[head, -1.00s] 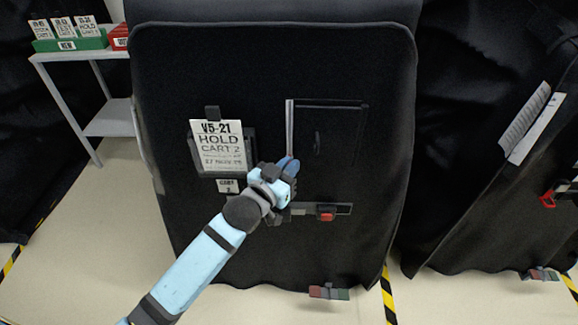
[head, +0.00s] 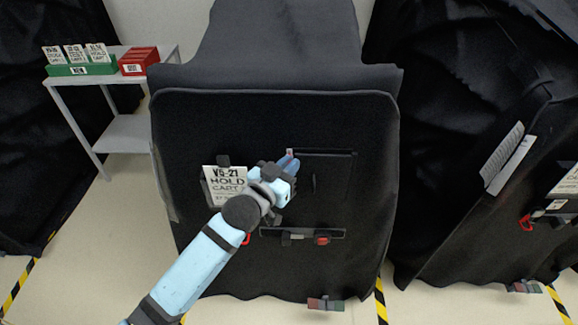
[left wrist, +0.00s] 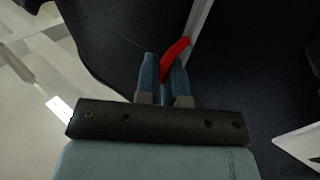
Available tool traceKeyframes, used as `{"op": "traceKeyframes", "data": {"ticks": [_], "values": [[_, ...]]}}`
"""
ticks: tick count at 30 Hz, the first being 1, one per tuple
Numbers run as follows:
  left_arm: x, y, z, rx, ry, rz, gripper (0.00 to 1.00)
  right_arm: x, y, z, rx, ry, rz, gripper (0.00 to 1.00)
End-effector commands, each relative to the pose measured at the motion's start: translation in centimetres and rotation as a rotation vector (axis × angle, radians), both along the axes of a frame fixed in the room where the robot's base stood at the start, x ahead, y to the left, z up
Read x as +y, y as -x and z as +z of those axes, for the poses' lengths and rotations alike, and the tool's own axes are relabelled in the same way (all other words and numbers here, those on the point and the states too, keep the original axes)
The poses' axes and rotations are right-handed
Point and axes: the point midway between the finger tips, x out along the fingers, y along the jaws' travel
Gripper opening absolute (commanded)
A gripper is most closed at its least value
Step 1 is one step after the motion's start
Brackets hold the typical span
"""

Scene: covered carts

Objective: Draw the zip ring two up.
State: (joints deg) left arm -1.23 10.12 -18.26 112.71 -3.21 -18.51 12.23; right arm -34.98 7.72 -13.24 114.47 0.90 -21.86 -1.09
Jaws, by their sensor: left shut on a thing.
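The red zip ring (left wrist: 175,58) is between the two blue fingertips of my left gripper (left wrist: 164,75) in the left wrist view. The gripper is shut on it. A pale zip strip (left wrist: 198,17) runs upward beyond the ring. In the head view my left gripper (head: 287,164) is against the front of the black cart cover (head: 190,125), right of the "HOLD CART 2" card (head: 224,181). Only a short end of pale strip (head: 290,152) shows above the fingers; my gripper and arm hide what lies behind. My right gripper is not in view.
A dark flap panel (head: 330,175) lies right of the gripper. Below is a bar with a red block (head: 321,240). A red loop (head: 246,239) shows beside my arm. Another covered cart (head: 450,130) stands right; a shelf (head: 120,135) with green and red boxes stands left.

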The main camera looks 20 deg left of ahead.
Motion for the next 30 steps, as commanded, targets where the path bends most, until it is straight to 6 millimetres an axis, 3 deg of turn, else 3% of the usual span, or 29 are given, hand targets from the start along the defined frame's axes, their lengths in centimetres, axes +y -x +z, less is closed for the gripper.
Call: {"op": "traceKeyframes", "data": {"ticks": [11, 12, 15, 25, 30], "values": [[0.0, 0.0, 0.4, -0.001, 0.000, 0.000, 0.00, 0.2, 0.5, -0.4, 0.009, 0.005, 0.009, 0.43], [0.0, 0.0, 0.4, -0.001, 0.000, 0.000, 0.16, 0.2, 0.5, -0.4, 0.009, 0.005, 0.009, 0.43], [0.0, 0.0, 0.4, -0.001, 0.000, 0.000, 0.34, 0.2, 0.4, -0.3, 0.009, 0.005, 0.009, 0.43], [0.1, 0.4, 0.3, 0.001, 0.001, 0.000, 0.34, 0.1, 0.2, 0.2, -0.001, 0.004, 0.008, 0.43], [0.9, 2.8, 0.1, 0.003, -0.001, -0.001, 0.34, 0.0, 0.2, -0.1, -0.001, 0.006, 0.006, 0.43]]}}
